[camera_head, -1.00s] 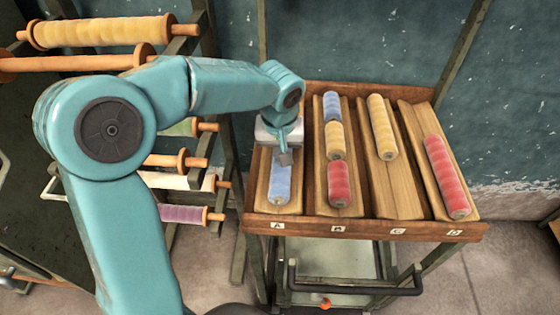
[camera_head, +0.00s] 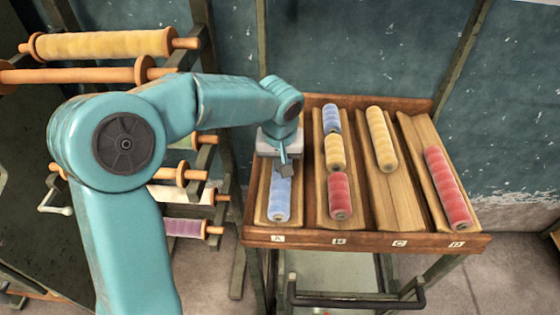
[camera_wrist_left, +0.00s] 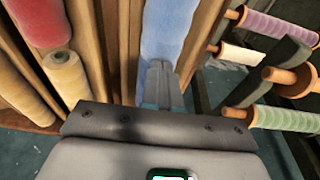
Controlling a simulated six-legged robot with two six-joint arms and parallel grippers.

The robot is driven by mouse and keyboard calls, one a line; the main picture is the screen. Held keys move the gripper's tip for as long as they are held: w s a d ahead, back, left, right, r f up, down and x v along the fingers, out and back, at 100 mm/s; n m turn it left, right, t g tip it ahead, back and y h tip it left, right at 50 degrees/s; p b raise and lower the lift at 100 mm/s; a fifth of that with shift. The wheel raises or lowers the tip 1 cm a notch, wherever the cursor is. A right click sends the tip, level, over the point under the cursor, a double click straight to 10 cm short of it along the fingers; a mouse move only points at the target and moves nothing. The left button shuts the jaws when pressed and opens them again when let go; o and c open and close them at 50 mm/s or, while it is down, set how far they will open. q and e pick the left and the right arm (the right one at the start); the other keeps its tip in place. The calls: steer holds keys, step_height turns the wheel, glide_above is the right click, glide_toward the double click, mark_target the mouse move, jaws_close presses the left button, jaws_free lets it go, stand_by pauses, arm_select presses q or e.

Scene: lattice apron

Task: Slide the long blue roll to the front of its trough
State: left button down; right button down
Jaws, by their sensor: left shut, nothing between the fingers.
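The long blue roll (camera_head: 279,197) lies lengthwise in trough A (camera_head: 261,205), the leftmost trough of the sloped wooden rack. Its front end is close to the front end of the trough. My left gripper (camera_head: 284,170) is shut and empty over the back part of this roll and hides its far end. In the left wrist view, the shut fingers (camera_wrist_left: 163,75) point down at the blue roll (camera_wrist_left: 166,30); whether they touch it I cannot tell. My right gripper is not in view.
Trough B holds a short blue roll (camera_head: 332,119), a yellow roll (camera_head: 335,152) and a red roll (camera_head: 339,196). A long yellow roll (camera_head: 382,140) lies in C and a long red one (camera_head: 447,187) in D. A rack of spindles (camera_head: 105,44) stands at left.

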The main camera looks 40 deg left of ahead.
arm_select(q)
steer(key=shift+s+d+r+p, duration=0.15)
steer(key=shift+d+r+p, duration=0.1)
steer(key=shift+p, duration=0.3)
steer(key=shift+r, duration=0.15)
step_height(320, 180, up, 15)
steer(key=s+d, duration=0.1)
steer(key=s, duration=0.1)
steer(key=shift+s+d+r, duration=0.15)
